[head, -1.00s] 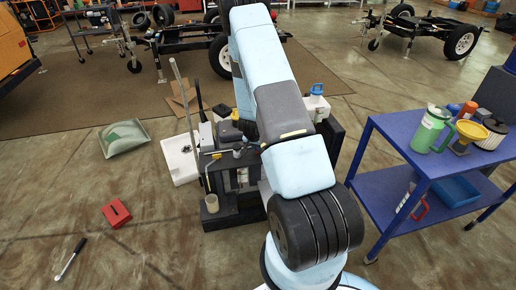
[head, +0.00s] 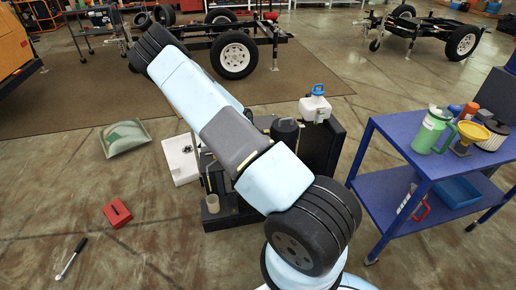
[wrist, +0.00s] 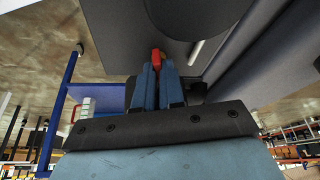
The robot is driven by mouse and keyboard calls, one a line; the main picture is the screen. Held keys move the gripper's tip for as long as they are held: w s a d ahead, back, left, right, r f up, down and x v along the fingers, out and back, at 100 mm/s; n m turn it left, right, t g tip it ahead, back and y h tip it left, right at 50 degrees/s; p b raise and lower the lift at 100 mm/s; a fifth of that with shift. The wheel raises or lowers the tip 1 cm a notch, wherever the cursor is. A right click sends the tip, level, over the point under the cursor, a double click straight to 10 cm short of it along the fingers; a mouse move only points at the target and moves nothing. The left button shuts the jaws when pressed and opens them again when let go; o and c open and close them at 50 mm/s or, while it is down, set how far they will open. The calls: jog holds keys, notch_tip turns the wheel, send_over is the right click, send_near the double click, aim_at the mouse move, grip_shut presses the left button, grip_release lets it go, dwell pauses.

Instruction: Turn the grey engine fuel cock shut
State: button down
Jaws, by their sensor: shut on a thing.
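My gripper (wrist: 157,66) shows in the wrist view, its blue fingers close together. A small red piece (wrist: 156,54) shows between the fingertips, against a dark grey surface; most of it is hidden by the fingers. I cannot tell whether it is part of the fuel cock. In the head view my arm crosses the dark engine unit (head: 228,215) and hides much of it, and my gripper is out of sight there. I cannot make out the grey fuel cock in either view.
A blue cart (head: 400,190) with a green jug (head: 432,130) and a yellow funnel (head: 467,138) stands right. A white bottle with blue cap (head: 315,107) stands on the unit. A red box (head: 117,213) and a ratchet (head: 71,258) lie on open floor left.

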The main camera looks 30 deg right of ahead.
jog(key=shift+m+g, duration=0.6)
jog(key=shift+m, duration=1)
jog(key=c, duration=1.2)
grip_release()
jog(key=shift+c, duration=0.2)
jog(key=shift+w, duration=0.1)
jog(key=v, duration=1.3)
jog(key=shift+r, duration=0.35)
jog(key=shift+w, duration=0.1)
